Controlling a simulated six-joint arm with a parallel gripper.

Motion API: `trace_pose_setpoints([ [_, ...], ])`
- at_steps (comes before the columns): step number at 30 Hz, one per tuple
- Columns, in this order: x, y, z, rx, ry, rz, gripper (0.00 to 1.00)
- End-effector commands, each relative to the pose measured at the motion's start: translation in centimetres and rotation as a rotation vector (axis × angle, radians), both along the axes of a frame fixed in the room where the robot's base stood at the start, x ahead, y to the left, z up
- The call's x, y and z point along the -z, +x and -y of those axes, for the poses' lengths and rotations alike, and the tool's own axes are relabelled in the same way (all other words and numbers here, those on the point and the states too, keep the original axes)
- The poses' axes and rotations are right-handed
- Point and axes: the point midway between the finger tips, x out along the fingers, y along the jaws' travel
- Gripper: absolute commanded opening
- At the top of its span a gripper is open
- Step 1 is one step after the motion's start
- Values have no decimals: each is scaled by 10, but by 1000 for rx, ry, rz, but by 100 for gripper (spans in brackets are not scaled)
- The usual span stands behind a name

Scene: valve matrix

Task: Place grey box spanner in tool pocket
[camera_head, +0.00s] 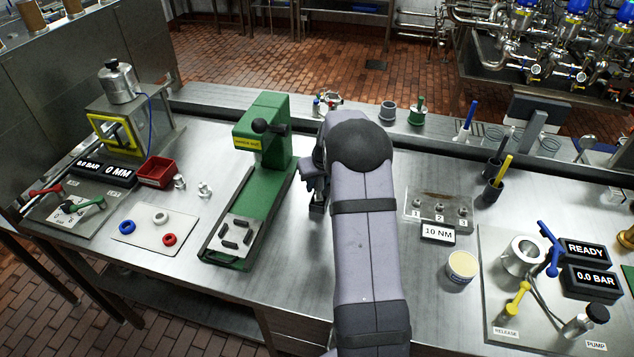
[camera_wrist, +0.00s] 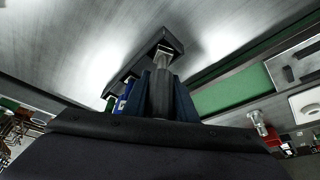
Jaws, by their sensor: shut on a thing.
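My gripper (camera_head: 315,188) is over the steel bench, just right of the green press, and my arm covers much of the area behind it. In the wrist view my gripper (camera_wrist: 166,82) is shut on the grey box spanner (camera_wrist: 162,94), a dark grey cylinder standing between the two fingers. Its narrower, lighter end (camera_wrist: 163,57) reaches to a dark slotted block (camera_wrist: 173,42) on the bench, which may be the tool pocket. I cannot tell whether the end is inside the block or just in front of it. In the head view the spanner is mostly hidden by my gripper.
The green press (camera_head: 265,150) stands close on the left. A steel plate with numbered spots (camera_head: 438,208) and a "10 NM" display (camera_head: 438,233) lie right of my arm. A grey cup (camera_head: 388,110) stands at the back. The bench front between press and arm is clear.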

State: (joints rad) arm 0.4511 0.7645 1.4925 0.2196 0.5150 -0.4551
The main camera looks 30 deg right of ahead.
Motion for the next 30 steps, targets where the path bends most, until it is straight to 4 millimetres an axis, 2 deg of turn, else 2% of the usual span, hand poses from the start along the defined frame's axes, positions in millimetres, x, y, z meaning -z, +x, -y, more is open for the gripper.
trace_pose_setpoints([
  [14,9,0,0,1,-1,2,0],
  [15,10,0,0,1,-1,1,27],
  [17,9,0,0,1,-1,1,42],
  [30,4,0,0,1,-1,1,44],
])
